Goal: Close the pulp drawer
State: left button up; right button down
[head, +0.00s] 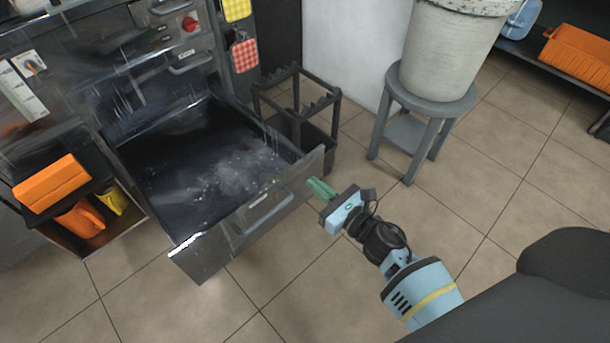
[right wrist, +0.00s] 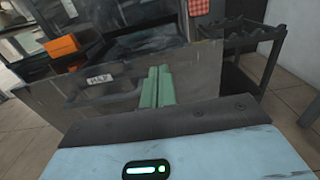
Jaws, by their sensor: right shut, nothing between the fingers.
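The pulp drawer (head: 217,238) is pulled out from the dark metal press at the left of the head view. Its inside is dark, with some pale residue on the bottom. Its front panel carries a handle (head: 266,208). My right gripper (head: 316,187) is shut and empty, just in front of the right end of the drawer front. In the right wrist view the green fingers (right wrist: 157,86) are together and overlap the drawer front (right wrist: 200,75); I cannot tell whether they touch it. My left gripper is not in view.
A black rack (head: 300,104) stands right of the drawer. A grey stool (head: 429,97) bears a large whitish bucket (head: 448,50). Orange and yellow items sit in a low shelf (head: 132,217) left of the drawer. The tiled floor in front is clear.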

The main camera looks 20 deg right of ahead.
aim_at(296, 168)
jog(key=x, duration=0.4)
jog(key=shift+w, duration=0.1)
jog(key=shift+a, duration=0.1)
jog(key=shift+w, duration=0.1)
